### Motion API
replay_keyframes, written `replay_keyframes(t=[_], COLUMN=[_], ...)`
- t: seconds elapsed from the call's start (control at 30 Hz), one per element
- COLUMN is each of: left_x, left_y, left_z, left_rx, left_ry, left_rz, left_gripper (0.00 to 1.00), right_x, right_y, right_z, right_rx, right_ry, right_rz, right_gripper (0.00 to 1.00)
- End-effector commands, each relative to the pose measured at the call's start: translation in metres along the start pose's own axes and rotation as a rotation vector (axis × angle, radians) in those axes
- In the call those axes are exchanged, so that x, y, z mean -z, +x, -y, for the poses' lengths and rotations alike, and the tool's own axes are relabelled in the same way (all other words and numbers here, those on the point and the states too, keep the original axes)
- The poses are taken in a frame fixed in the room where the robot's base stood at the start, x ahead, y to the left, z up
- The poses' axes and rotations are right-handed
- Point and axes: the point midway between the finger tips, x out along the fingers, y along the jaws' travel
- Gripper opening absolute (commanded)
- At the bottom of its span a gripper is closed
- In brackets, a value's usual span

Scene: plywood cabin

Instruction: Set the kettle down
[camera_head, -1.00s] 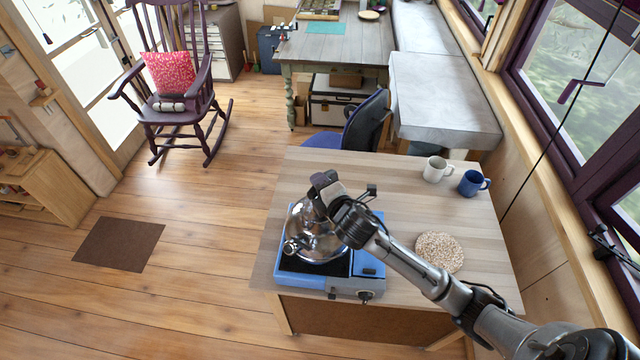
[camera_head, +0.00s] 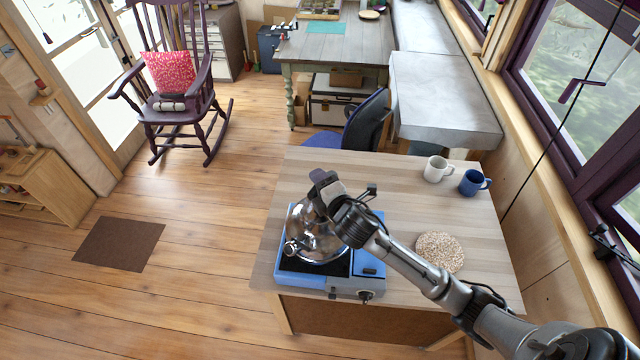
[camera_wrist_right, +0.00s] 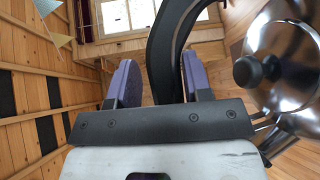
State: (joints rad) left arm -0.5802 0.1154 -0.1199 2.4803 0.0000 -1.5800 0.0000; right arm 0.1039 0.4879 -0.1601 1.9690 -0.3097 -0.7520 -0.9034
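The shiny steel kettle (camera_head: 316,236) is upright over the blue camping stove (camera_head: 368,270) on the near table. It appears to rest on the stove, but its underside is hidden. My right gripper (camera_head: 326,190) is at the top of the kettle, around its handle. In the right wrist view, the black handle (camera_wrist_right: 166,60) passes between the two purple fingers of the right gripper (camera_wrist_right: 158,80). A narrow gap shows beside the handle, so the fingers look open around it. The lid knob (camera_wrist_right: 256,70) shows at the right. My left gripper is out of view.
A round speckled mat (camera_head: 439,252) lies on the table (camera_head: 400,190), right of the stove and behind my right arm. A white mug (camera_head: 436,169) and a blue mug (camera_head: 474,183) stand at the far right. The table's middle is clear. A blue chair (camera_head: 365,122) stands behind.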

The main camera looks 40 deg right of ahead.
Motion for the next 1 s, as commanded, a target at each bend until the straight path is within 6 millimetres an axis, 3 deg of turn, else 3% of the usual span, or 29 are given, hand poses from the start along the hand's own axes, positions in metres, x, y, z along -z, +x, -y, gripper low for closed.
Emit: replay_keyframes(t=[0.33, 0.47, 1.0], left_x=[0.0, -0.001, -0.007], left_y=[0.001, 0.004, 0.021], left_z=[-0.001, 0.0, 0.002], left_rx=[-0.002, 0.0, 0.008], left_ry=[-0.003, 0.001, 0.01], left_rz=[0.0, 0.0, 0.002], left_gripper=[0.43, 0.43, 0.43], right_x=[0.001, 0.001, 0.001], right_y=[-0.001, -0.012, -0.11], right_z=[0.008, 0.008, 0.004], right_rx=[0.017, 0.013, 0.006], right_ry=[-0.001, -0.002, -0.001], right_rz=[-0.001, -0.002, -0.002], right_gripper=[0.53, 0.53, 0.53])
